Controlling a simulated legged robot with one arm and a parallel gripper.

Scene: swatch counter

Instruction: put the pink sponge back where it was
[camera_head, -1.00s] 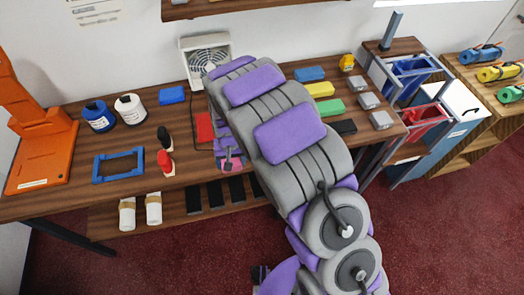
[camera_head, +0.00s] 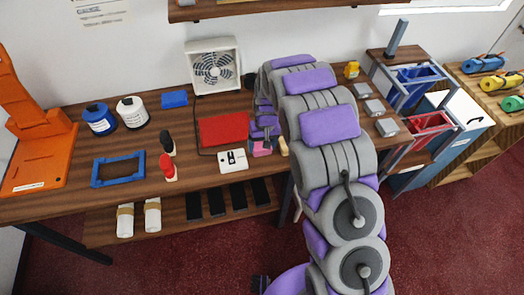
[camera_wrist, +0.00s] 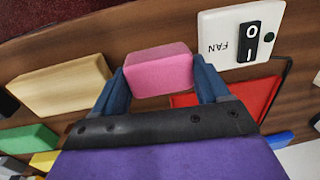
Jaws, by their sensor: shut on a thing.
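The pink sponge (camera_wrist: 158,72) is a small block between the two blue fingers of my gripper (camera_wrist: 161,80) in the wrist view. The fingers press on its two sides. In the head view the sponge (camera_head: 262,151) shows small at the tip of my gripper (camera_head: 263,143), over the front part of the wooden counter (camera_head: 75,180). A beige block (camera_wrist: 62,85) lies just left of the sponge in the wrist view; it also shows right of it in the head view (camera_head: 284,147). I cannot tell whether the sponge touches the counter.
A white fan switch plate (camera_head: 233,160) and a red mat (camera_head: 223,128) lie left of my gripper. A green block (camera_wrist: 28,138) and a yellow block (camera_wrist: 43,160) show in the wrist view. A fan (camera_head: 214,68) stands behind. My arm hides part of the counter.

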